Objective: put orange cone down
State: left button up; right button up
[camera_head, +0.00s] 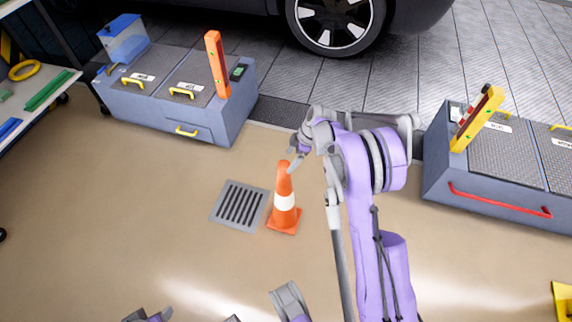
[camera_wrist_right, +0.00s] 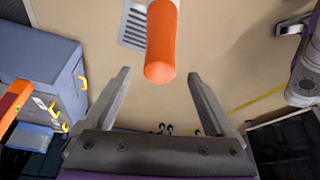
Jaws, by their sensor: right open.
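The orange cone (camera_head: 285,203) with a white band stands upright on the floor in the head view, just right of the floor grate (camera_head: 239,205). My right gripper (camera_head: 295,157) is at the cone's top. In the right wrist view the jaws (camera_wrist_right: 160,75) are open, with a wide gap between the fingers. The cone's orange upper part (camera_wrist_right: 161,40) is ahead of the gap, and neither finger appears to touch it. Its base is out of that view. Grey and purple parts of mine show at the bottom of the head view, but no left fingers can be made out.
A grey bench (camera_head: 160,105) with an orange post (camera_head: 217,65) stands at the back left. Another grey bench (camera_head: 490,190) with a yellow post (camera_head: 477,120) and red handle is at the right. A car wheel (camera_head: 335,22) is behind. The floor left of the grate is clear.

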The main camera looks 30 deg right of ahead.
jog(key=shift+v, duration=0.9)
jog(key=s+a+r+m+h, duration=0.2)
jog(key=s+a+r+m, duration=0.3)
jog(key=s+a+r, duration=0.6)
jog(key=s+a+r+m+t+h, duration=0.1)
jog(key=s+a+m, duration=0.2)
jog(key=s, duration=0.5)
jog(key=s+a+r+m+t, duration=0.1)
jog(key=s+a+m, duration=0.2)
jog(key=s, duration=0.6)
jog(key=shift+s+a+r+m+h, duration=0.25)
jog(key=shift+a+r+m+h, duration=0.1)
jog(key=shift+r+m+h, duration=0.05)
jog(key=shift+c, duration=0.2)
